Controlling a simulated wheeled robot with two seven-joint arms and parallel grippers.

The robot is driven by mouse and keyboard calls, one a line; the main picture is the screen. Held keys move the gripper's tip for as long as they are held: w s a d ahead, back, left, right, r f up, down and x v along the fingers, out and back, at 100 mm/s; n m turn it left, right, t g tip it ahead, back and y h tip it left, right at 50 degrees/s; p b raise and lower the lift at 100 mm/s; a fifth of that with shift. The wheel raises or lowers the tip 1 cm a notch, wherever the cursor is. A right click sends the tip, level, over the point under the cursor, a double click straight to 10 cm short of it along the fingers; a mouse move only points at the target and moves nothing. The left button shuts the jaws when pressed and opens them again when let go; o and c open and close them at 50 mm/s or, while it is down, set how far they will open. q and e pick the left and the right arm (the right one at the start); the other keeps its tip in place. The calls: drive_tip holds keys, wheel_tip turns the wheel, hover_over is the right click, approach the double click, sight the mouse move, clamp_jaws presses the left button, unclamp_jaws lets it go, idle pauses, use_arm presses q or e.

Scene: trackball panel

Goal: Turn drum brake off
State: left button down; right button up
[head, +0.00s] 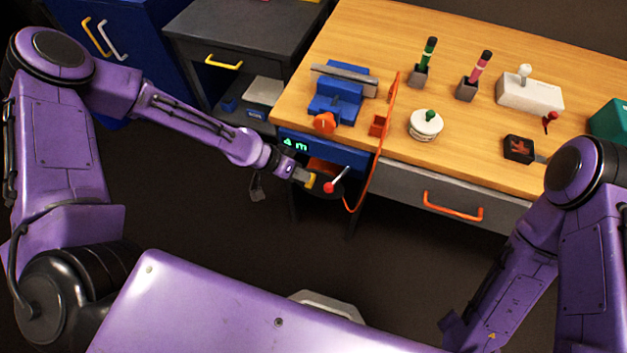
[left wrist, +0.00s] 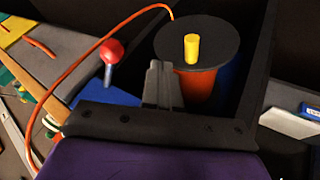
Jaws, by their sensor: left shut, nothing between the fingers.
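A winch-like drum has a dark round disc (left wrist: 205,43) with a yellow peg (left wrist: 191,48) upright on top and an orange body (left wrist: 197,88) below. A lever with a red ball (left wrist: 112,50) and a short pale rod stands left of the disc in the left wrist view. In the head view, the red ball (head: 329,187) and the yellow peg (head: 311,181) show beside the blue housing (head: 335,150). My left gripper (head: 303,176) is shut and empty, close beside the yellow peg; contact is unclear. Its fingers (left wrist: 161,83) point between lever and disc. My right gripper is out of view.
An orange cable (head: 366,185) loops down from the table edge to the drum. The wooden table (head: 390,150) holds a blue vise (head: 338,95), a white round button base (head: 426,125) and a white joystick box (head: 530,93). A grey cabinet (head: 240,40) stands left.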

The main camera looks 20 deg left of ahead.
sight(338, 179)
use_arm(q)
drive_tip(key=d, duration=0.2)
drive_tip(key=d+p, duration=0.1)
drive_tip(key=d, duration=0.1)
drive_tip(key=shift+s+r, duration=0.15)
drive_tip(key=shift+s, duration=0.25)
drive_tip(key=shift+s, duration=0.1)
drive_tip(key=shift+s+d+n+t, duration=0.15)
drive_tip(key=shift+n+t, duration=0.15)
drive_tip(key=shift+n, duration=0.1)
